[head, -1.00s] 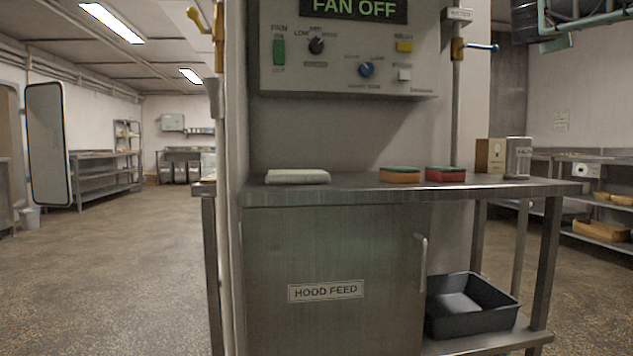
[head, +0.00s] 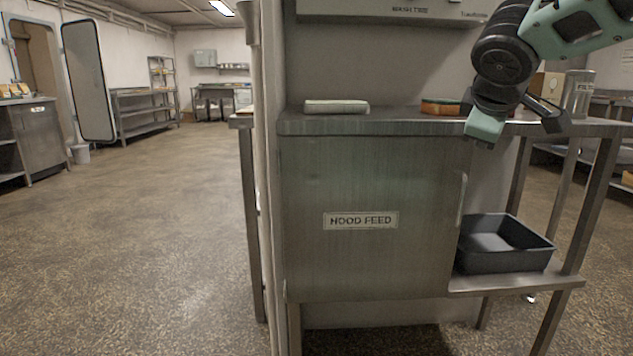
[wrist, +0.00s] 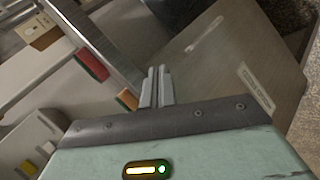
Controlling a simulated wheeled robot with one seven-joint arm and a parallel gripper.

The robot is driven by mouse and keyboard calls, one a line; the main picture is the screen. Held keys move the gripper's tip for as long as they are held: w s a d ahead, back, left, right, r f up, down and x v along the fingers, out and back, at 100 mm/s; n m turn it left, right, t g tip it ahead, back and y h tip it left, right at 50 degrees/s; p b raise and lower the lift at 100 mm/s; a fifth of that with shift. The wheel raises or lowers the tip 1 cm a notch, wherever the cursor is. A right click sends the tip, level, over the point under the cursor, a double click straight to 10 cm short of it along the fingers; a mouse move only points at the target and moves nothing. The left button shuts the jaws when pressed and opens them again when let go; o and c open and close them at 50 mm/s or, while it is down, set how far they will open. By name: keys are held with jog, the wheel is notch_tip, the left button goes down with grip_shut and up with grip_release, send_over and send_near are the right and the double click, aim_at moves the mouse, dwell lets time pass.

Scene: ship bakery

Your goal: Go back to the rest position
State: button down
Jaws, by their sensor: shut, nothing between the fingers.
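My gripper (wrist: 156,87) shows in the wrist view with its two grey fingers together and nothing between them. In the head view my arm comes in from the upper right, and its teal and black end is in front of the steel table's back right part. The wrist view looks tilted across the cabinet door (wrist: 225,60) and the tabletop edge. A red sponge (wrist: 91,65) and an orange sponge (wrist: 127,99) show there.
The steel table (head: 400,125) has a folded cloth (head: 336,106) and an orange sponge (head: 440,106) on top. A black tray (head: 505,262) sits on its lower shelf. The control box (head: 390,10) is above. Open floor (head: 150,220) lies to the left.

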jog(key=s+a+f+g+y, duration=0.45)
jog(key=s+a+f, duration=0.75)
jog(key=s+f, duration=0.35)
jog(key=s+a+f+m+g, duration=0.15)
jog(key=s+f, duration=0.25)
jog(key=s, duration=0.5)
jog(key=s+a+f+m+g, duration=0.1)
jog(key=s+f+g, duration=0.3)
jog(key=s, duration=0.5)
notch_tip(320, 180, up, 37)
jog(key=w+t+p, duration=0.1)
jog(key=p, duration=3.7)
jog(key=shift+a+r, duration=0.2)
jog(key=shift+a, duration=0.05)
